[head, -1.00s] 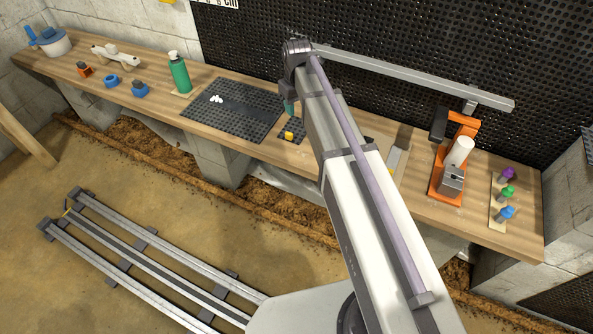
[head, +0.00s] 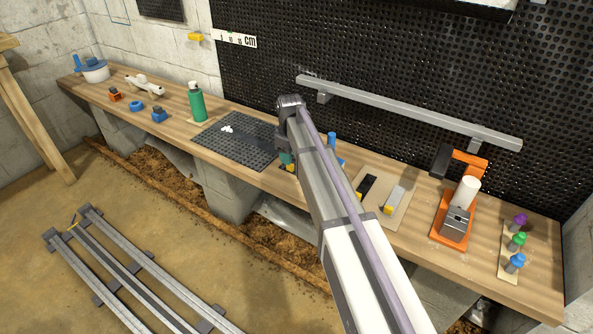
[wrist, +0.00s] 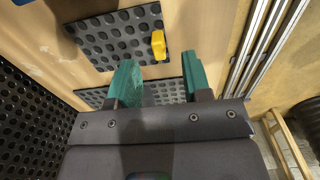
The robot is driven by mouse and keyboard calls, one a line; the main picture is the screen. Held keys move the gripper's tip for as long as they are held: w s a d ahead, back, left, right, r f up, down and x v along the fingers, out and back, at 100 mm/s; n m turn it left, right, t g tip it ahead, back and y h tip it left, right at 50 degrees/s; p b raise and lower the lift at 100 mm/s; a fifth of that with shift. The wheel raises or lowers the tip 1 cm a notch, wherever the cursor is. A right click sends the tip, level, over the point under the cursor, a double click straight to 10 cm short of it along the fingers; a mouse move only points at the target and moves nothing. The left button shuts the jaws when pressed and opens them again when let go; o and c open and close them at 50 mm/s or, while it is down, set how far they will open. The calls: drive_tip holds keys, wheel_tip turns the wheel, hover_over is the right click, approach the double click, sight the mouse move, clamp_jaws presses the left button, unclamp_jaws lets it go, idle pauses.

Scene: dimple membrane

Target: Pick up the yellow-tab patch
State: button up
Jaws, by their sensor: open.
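The yellow-tab patch is a small black dimpled square (wrist: 112,38) with a yellow tab (wrist: 158,45) at its edge. It lies flat on the wooden bench, ahead of my fingertips in the wrist view. In the head view only a bit of the yellow tab (head: 291,168) shows; my arm hides most of the patch. My gripper (wrist: 157,78) has two green fingers, open, with nothing held between them. In the head view its green fingers (head: 286,157) are close to the patch; their height above it is hard to tell.
A large dimpled mat (head: 235,148) with small white pieces lies left of my arm. A green bottle (head: 197,104) stands beyond it. Right of my arm are a board with dark and grey strips (head: 382,210) and an orange stand (head: 455,228). A black dimpled wall (head: 400,60) rises behind.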

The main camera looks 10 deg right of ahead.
wheel_tip(320, 180, down, 5)
drive_tip(key=b, duration=0.5)
drive_tip(key=shift+w+f, duration=0.1)
drive_tip(key=shift+f, duration=0.1)
drive_tip(key=shift+r, duration=0.25)
clamp_jaws()
